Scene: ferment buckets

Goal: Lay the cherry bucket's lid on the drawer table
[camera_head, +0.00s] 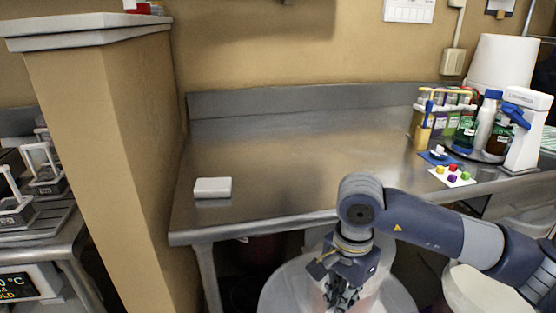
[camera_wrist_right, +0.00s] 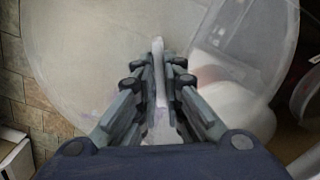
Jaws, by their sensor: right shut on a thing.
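My right gripper (camera_head: 342,288) points down in front of the steel table (camera_head: 290,165). In the wrist view my right gripper (camera_wrist_right: 160,85) is shut on the upright pale handle (camera_wrist_right: 159,70) of a large, round, translucent lid (camera_wrist_right: 85,60). The lid also shows under the gripper at the bottom of the head view (camera_head: 285,292), partly hidden by the hand and cut by the frame. I cannot tell whether a bucket is directly beneath it, and no cherry label shows. My left gripper is not in view.
A small white box (camera_head: 212,188) lies near the table's front left; the table's middle is clear. Bottles (camera_head: 487,120), a tube rack and coloured caps (camera_head: 452,174) crowd its right end. A tan pillar (camera_head: 110,150) stands at left. A white bucket (camera_head: 475,290) shows at lower right.

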